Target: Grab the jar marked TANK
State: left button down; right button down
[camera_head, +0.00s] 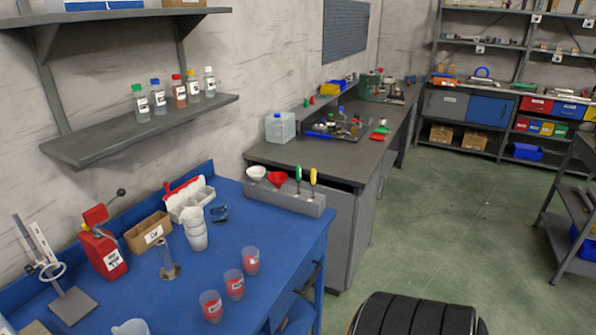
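Three clear jars with red in them and white labels stand in a slanting row on the blue workbench (140,285): a near jar (211,306), a middle jar (234,284) and a far jar (250,260). Their labels are too small to read, so I cannot tell which, if any, says TANK. Several small labelled bottles with coloured caps, such as the red-capped bottle (179,93), stand on the grey wall shelf (140,130). Neither of my grippers is in view.
Green floor (450,230) is open at right.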

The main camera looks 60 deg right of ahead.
aim_at(251, 259)
jog(key=z, duration=1.55)
